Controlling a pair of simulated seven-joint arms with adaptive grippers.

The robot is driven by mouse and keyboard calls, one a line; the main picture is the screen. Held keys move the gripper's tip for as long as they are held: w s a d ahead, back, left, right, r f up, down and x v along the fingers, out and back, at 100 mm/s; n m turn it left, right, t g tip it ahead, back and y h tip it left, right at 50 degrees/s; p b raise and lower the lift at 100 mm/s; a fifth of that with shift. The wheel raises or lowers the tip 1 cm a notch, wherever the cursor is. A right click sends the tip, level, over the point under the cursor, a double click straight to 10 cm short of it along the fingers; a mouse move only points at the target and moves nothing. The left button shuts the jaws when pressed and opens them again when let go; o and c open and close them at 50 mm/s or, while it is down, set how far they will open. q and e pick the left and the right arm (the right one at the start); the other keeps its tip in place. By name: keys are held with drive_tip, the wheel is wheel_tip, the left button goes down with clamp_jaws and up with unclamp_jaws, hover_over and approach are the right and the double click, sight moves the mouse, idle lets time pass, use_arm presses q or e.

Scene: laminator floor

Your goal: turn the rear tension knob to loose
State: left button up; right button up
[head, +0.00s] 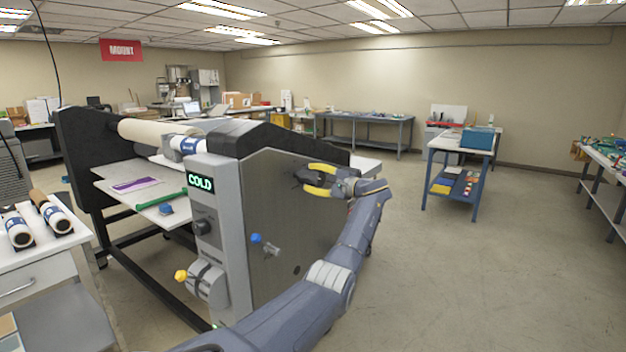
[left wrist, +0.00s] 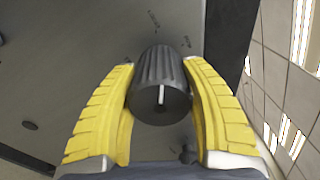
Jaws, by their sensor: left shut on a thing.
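The laminator (head: 280,205) stands in the middle of the head view, with a grey side panel facing me. The rear tension knob (left wrist: 160,70) is a dark ribbed cylinder in the left wrist view. A white pointer line on its face is close to upright in that view. Small dark markings sit on the panel around it, too small to read. My left gripper (head: 308,178) has its yellow fingers on either side of the knob at the panel's upper rear. In the left wrist view the fingers (left wrist: 161,88) are shut on it. My right gripper is out of view.
A blue knob (head: 256,238) sits lower on the side panel. The machine's front end has a green COLD display (head: 201,183), a dark knob (head: 203,228) and a yellow knob (head: 181,275). A blue-legged table (head: 459,144) stands at the right; the floor between is clear.

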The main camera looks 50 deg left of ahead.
use_arm(q)
drive_tip(key=shift+s+n, duration=0.1)
drive_tip(key=shift+n, duration=1)
drive_tip(key=o, duration=1.3)
drive_tip(key=shift+c, duration=0.2)
drive_tip(key=v, duration=1.2)
